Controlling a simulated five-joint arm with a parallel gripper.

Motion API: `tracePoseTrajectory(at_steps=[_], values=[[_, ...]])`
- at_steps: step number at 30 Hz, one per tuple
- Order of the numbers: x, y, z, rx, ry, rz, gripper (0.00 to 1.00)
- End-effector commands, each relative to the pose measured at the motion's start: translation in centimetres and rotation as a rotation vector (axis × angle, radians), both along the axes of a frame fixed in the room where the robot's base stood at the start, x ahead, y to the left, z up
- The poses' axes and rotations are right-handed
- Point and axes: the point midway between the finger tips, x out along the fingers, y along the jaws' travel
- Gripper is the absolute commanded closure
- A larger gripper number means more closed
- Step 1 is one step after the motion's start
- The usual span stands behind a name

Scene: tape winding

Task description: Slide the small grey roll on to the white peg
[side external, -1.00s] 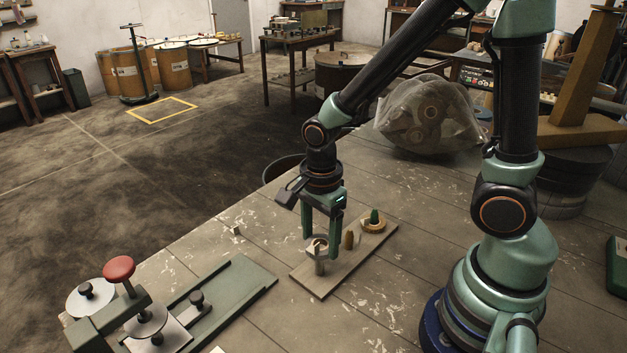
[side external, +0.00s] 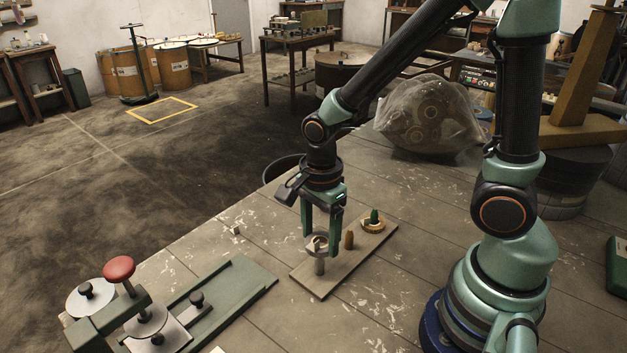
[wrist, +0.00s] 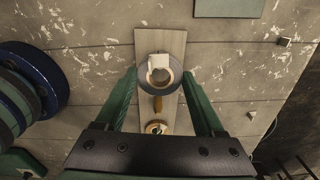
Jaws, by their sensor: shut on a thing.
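The small grey roll (side external: 310,246), a ring with a tan inner core, is between the fingertips of my gripper (side external: 320,243). My gripper is shut on it, with one finger on each side. The roll also shows in the wrist view (wrist: 144,80). The white peg (wrist: 159,66) shows through the roll's opening there, towards the upper side. In the side view a pale grey post (side external: 319,267) stands below the roll, on the front end of a wooden board (side external: 312,285). I cannot tell how far the roll sits down around the peg.
The board also carries a brown peg (side external: 349,240) and a green peg (side external: 375,216) with a tan roll (side external: 373,227) around its foot. A green winding fixture with a red knob (side external: 118,269) stands at the front left. A clear bag (side external: 428,115) lies behind.

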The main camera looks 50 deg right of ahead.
Motion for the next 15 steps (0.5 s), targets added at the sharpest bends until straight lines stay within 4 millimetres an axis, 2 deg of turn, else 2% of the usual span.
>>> tracePoseTrajectory(at_steps=[4,11,15], values=[[0.1,0.0,2.0,0.001,-0.007,0.000,0.83],[0.1,0.0,4.3,0.000,-0.005,0.000,0.83],[-0.1,0.0,2.6,0.000,0.005,0.000,0.83]])
